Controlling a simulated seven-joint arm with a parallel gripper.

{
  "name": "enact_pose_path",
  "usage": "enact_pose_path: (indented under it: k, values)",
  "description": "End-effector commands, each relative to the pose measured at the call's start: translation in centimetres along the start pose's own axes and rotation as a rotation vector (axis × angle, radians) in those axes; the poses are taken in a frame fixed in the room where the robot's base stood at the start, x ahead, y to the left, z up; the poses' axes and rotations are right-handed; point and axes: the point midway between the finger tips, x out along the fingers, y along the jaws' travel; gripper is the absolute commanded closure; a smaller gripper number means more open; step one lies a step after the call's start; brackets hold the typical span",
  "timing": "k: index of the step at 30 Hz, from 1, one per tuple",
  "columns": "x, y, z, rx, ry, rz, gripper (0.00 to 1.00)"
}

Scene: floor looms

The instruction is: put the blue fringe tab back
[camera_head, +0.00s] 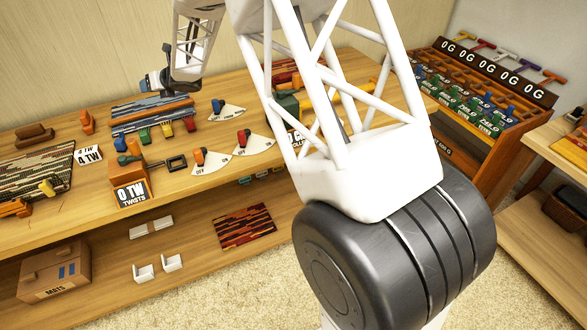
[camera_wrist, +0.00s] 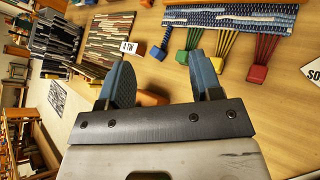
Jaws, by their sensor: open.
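The blue fringe tab (camera_wrist: 158,52) is at the left end of a row of tabs, beside the green tab (camera_wrist: 182,57), at the fringe edge of a blue and white woven mat (camera_wrist: 235,20). In the head view the blue tab (camera_head: 120,144) also shows left of the green tab (camera_head: 145,136). My gripper (camera_wrist: 160,62) is open, with blue fingers apart and nothing visibly held. In the head view my gripper (camera_head: 149,83) is above the back edge of the mat (camera_head: 150,108). I cannot tell its exact height.
The yellow tab (camera_wrist: 218,64) and red tab (camera_wrist: 257,73) are right of the green one. An orange-and-wood twist box (camera_head: 131,188), white OFF switch plates (camera_head: 208,160) and a striped mat (camera_head: 35,170) are nearby on the bench. A sample rack (camera_head: 470,95) stands at right.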

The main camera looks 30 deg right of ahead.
Motion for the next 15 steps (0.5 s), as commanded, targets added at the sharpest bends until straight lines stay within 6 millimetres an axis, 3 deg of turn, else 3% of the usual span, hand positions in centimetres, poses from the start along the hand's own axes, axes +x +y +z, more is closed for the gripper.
enact_pose_path:
  k: [6,15]
  values:
    - [-7.2,-0.2,2.5,0.307,-0.068,-0.170,0.41]
    - [-17.4,-0.2,3.1,0.753,-0.188,-0.371,0.41]
